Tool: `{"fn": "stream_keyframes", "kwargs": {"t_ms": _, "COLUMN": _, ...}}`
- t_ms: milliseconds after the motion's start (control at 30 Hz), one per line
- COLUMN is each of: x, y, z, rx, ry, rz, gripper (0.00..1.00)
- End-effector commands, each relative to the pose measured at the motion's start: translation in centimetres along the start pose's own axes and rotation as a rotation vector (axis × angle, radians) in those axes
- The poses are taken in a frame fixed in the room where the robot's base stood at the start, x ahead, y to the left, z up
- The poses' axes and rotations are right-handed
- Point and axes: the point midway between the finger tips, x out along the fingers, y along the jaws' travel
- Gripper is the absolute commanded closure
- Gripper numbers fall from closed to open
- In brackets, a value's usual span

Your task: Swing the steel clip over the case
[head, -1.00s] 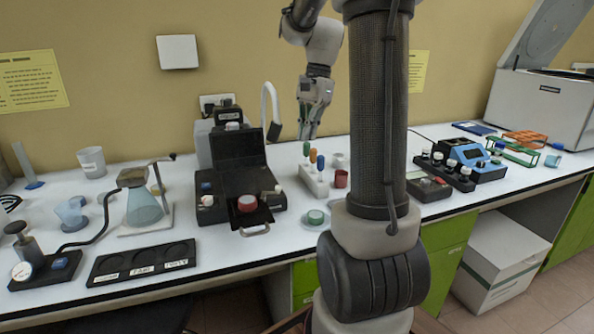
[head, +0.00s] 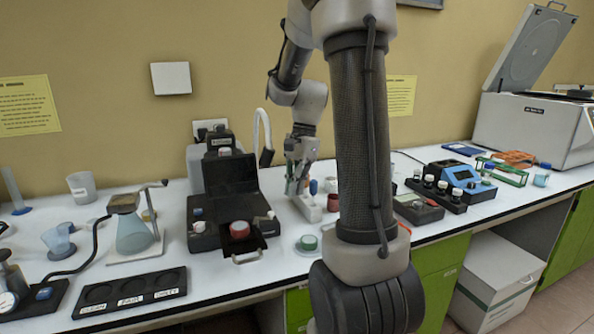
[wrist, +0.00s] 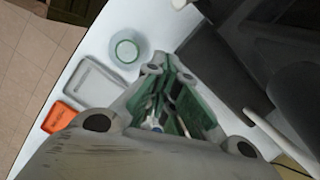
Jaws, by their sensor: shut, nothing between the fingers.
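The black case (head: 232,208) stands left of centre on the bench with its lid (head: 230,172) raised. A red-topped round part sits on its front tray (head: 240,244). A pale bent metal loop (head: 247,258) at the tray's front edge may be the steel clip; I cannot be sure. My gripper (head: 297,188) is right of the case, low over the white rack, apart from the loop. In the wrist view its green-padded fingers (wrist: 168,108) point down; they are shut and empty. A dark body (wrist: 215,75), probably the case, lies to their right.
The white rack (head: 307,208) has a blue-handled tool; my gripper hides part of it. A red cup (head: 333,202) stands beside it. A dish with a green lid (head: 307,243) is in front. A curved white spout (head: 263,130) rises behind the case.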

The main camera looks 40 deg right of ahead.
Motion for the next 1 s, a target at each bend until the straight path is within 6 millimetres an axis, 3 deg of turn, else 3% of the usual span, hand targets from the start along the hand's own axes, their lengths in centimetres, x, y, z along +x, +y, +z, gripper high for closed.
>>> {"fn": "stream_keyframes", "kwargs": {"t_ms": 100, "x": 2.4, "y": 0.1, "z": 0.1, "rx": -0.001, "ry": -0.002, "rz": 0.004, "gripper": 1.00}}
{"fn": "stream_keyframes", "kwargs": {"t_ms": 300, "x": 3.2, "y": 0.0, "z": 2.8, "rx": -0.003, "ry": 0.001, "rz": 0.000, "gripper": 1.00}}
{"fn": "stream_keyframes", "kwargs": {"t_ms": 500, "x": 3.5, "y": 0.0, "z": 3.7, "rx": -0.001, "ry": 0.000, "rz": 0.001, "gripper": 1.00}}
{"fn": "stream_keyframes", "kwargs": {"t_ms": 1000, "x": 3.5, "y": 0.1, "z": 3.5, "rx": 0.017, "ry": 0.000, "rz": -0.004, "gripper": 1.00}}
